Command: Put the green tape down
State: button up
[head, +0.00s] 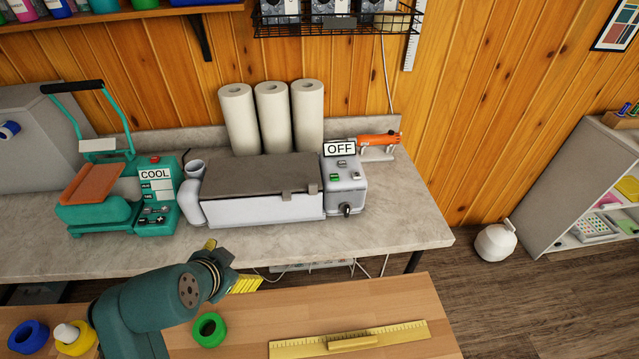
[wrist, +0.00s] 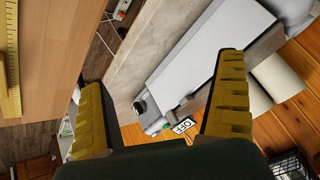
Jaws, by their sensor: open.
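The green tape (head: 209,329) is a ring lying flat on the wooden table, just right of my arm in the head view. It is not visible in the wrist view. My gripper (head: 246,284) is above the table, up and to the right of the tape and apart from it. In the wrist view my gripper (wrist: 168,110) has its yellow fingers spread wide, with nothing between them.
A blue tape roll (head: 28,337) and a yellow roll (head: 76,338) lie at the left of the wooden table (head: 380,299). A yellow ruler (head: 350,340) lies at right. Behind stand a grey counter (head: 400,225), a teal press (head: 100,210) and a white machine (head: 262,207).

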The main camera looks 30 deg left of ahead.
jog(key=w+d+r+t, duration=0.4)
jog(key=w+d+r, duration=0.1)
jog(key=d+r, duration=0.5)
jog(key=w+d+r+t, duration=0.4)
jog(key=d+r, duration=0.5)
jog(key=d, duration=0.3)
jog(key=s+d+r+t+h+p, duration=0.1)
jog(key=s+d+r+t, duration=0.2)
jog(key=d+r, duration=0.5)
jog(key=s+d+r+n+t+h+p, duration=0.1)
jog(key=s+d+r+t, duration=0.3)
jog(key=d+r, duration=0.4)
jog(key=shift+s+d+h, duration=0.15)
jog(key=shift+s+h, duration=0.55)
